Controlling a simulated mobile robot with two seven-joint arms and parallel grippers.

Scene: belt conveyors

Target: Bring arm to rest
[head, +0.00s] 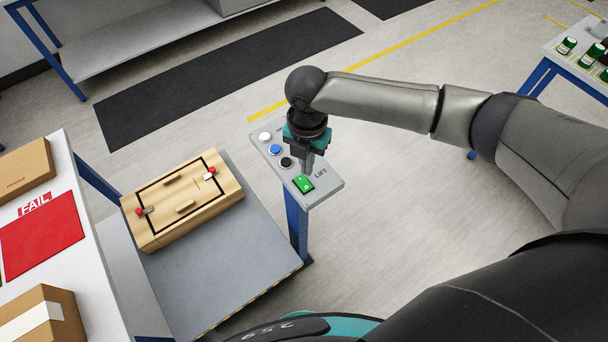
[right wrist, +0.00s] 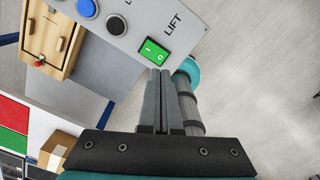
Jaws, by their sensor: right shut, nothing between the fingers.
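My right arm reaches in from the right in the head view. Its gripper (head: 308,168) points down over a grey control panel (head: 325,186) marked LIFT, close to the green rocker switch (head: 303,184). In the right wrist view the gripper (right wrist: 158,72) is shut and empty, its fingertips at the lower edge of the green switch (right wrist: 152,51). I cannot tell whether they touch it. White (head: 265,137), blue (head: 275,150) and black (head: 286,162) buttons line the panel. My left gripper is not in view.
A wooden box (head: 183,200) with red-knobbed latches sits on a grey platform (head: 255,255) left of the panel post. A white table (head: 92,275) at the left holds cardboard boxes (head: 42,318) and a red FAIL mat (head: 42,237). Another table (head: 565,62) with green cans stands far right.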

